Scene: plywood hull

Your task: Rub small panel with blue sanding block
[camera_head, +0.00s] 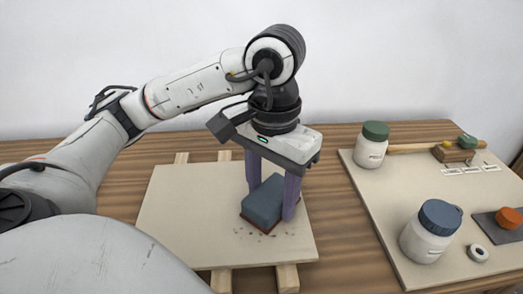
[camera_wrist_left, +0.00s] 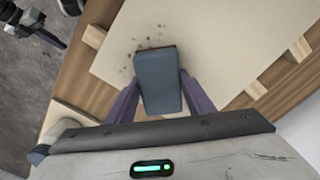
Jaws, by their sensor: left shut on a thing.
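The blue sanding block (camera_head: 264,203) has a reddish-brown underside edge and sits on the pale small panel (camera_head: 180,215), right of the panel's middle. My left gripper (camera_head: 272,198) reaches down from above with its purple fingers shut on the two sides of the block. In the left wrist view the block (camera_wrist_left: 158,80) lies between the fingers (camera_wrist_left: 160,95), over the panel (camera_wrist_left: 215,40). Dark specks lie on the panel around the block. The block's underside is hidden, and it appears to touch the panel.
Wooden strips (camera_head: 288,277) stick out from under the panel. Bare table separates board and panel.

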